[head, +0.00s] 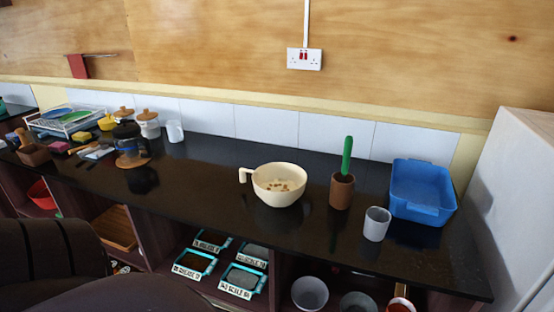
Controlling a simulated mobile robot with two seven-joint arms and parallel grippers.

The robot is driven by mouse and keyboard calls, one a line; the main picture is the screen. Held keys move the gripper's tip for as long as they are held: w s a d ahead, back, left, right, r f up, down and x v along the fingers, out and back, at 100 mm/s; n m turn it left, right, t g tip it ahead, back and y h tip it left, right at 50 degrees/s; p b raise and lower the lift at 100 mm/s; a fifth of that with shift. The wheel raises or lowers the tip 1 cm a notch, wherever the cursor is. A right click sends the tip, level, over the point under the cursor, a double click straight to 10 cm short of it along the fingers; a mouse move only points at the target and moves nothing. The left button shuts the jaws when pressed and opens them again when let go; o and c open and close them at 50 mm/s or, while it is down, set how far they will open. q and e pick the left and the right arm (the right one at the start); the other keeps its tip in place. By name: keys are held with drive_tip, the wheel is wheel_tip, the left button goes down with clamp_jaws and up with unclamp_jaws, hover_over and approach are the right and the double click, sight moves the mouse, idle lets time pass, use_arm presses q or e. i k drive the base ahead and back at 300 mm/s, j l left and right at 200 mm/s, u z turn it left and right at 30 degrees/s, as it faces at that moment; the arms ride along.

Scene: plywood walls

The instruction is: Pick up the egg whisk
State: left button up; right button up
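I cannot make out an egg whisk in the head view. Small utensils (97,152) lie on the left part of the dark counter (215,160), too small to tell apart. A cream bowl with a handle (279,184) stands mid-counter with small brown pieces inside. Neither of my grippers is in view.
A brown pot with a green cactus-like stem (342,190), a grey cup (376,224) and a blue basin (421,191) stand at the right. A coffee press (129,146), jars (148,124) and a dish rack (69,120) stand left. Counter between press and bowl is clear.

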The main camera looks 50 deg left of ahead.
sight(347, 148)
drive_tip(key=j+u, duration=0.1)
drive_tip(key=u, duration=0.4)
drive_tip(key=j+u, duration=0.1)
drive_tip(key=u, duration=0.4)
drive_tip(key=i+u, duration=0.15)
drive_tip(key=u, duration=0.35)
